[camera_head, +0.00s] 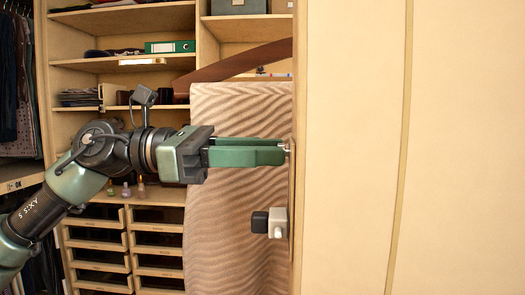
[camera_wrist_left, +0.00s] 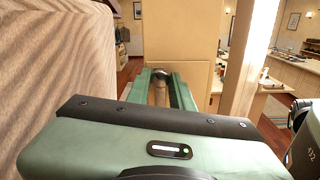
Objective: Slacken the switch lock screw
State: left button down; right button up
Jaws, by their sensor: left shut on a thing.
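My left gripper (camera_head: 283,150) reaches in from the left with its green fingers level, their tips at the edge of the tan panel. It is shut on a small metallic screw head (camera_head: 288,146), mostly hidden by the fingers. In the left wrist view the rounded metal screw (camera_wrist_left: 160,76) shows between the two green fingertips (camera_wrist_left: 161,82). Below the gripper, a white switch block (camera_head: 277,222) with a black knob-like part (camera_head: 260,222) on its left side sits on the panel edge.
A wavy-patterned beige board (camera_head: 232,105) stands close behind the fingers. A wide tan panel (camera_head: 350,150) fills the right. Shelves with a green binder (camera_head: 170,46) and several drawers (camera_head: 98,246) are behind. Small bottles (camera_head: 126,190) stand on a ledge.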

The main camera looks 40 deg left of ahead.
pick_arm(q)
jog(key=n, duration=1.2)
jog(key=shift+n, duration=0.3)
dwell(0.4)
jog(key=c, duration=1.2)
grip_release()
jog(key=shift+c, duration=0.2)
jog(key=b+v, duration=0.5)
jog(key=v, duration=0.2)
jog(key=shift+s+a+b, duration=0.2)
jog(key=shift+a+b, duration=0.15)
jog(key=shift+b, duration=0.05)
